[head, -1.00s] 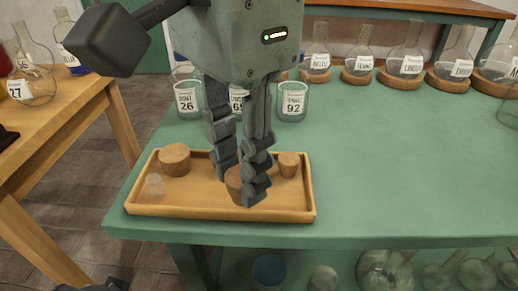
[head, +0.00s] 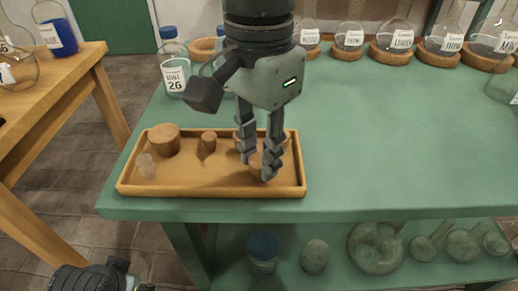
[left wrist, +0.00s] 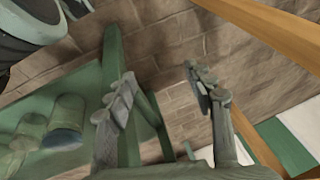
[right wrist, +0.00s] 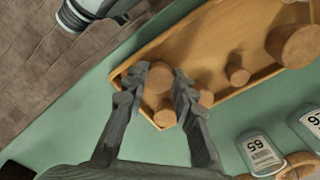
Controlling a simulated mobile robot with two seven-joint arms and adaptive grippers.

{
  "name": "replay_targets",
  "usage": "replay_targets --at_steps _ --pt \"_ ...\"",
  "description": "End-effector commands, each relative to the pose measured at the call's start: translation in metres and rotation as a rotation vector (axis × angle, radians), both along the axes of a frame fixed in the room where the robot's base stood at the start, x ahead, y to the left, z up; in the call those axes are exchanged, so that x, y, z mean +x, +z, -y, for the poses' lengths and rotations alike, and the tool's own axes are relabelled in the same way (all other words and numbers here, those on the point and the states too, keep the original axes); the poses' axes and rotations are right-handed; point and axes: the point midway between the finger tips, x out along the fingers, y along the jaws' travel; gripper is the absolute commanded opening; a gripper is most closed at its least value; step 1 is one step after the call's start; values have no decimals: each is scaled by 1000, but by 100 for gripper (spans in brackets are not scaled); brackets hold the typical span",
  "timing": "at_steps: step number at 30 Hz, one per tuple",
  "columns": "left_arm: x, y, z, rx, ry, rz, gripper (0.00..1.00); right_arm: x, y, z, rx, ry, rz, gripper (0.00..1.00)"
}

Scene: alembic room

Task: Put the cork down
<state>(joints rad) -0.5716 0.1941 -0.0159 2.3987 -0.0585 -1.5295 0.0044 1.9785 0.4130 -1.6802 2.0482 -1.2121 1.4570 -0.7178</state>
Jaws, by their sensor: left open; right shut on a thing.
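My right gripper (head: 258,166) is shut on a cork (right wrist: 160,77), low over the right part of the wooden tray (head: 210,190). Its fingers hide part of the cork in the head view; I cannot tell whether it touches the tray floor. Other corks stand in the tray: a large one (head: 163,139) at the back left, a small one (head: 207,142) right of it, and others partly behind the fingers, clearer in the right wrist view (right wrist: 205,98). A clear stopper (head: 147,166) is at the left. My left gripper (left wrist: 162,85) is open and empty, below the green table's level.
The green table (head: 390,150) is clear right of the tray. A labelled jar (head: 174,80) stands behind the tray, and flasks on cork rings (head: 400,40) line the back. A shelf below holds glassware (head: 375,250). A wooden table (head: 65,90) is at the left.

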Motion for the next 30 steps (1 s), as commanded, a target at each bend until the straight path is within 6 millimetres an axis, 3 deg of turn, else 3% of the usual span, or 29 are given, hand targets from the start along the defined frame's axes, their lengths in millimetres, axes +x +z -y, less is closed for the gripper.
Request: replay_targets --at_steps 15,16,20,30 --pt "11 8 8 -14 -18 60 53 0 -4 0 1 0 1 0" --pt "10 9 8 -14 -17 59 53 0 -3 0 1 0 1 29" --pt "10 9 8 -14 -17 57 53 0 -3 0 0 0 0 46" --pt "8 8 7 -11 -14 48 53 0 -2 0 0 0 0 46"
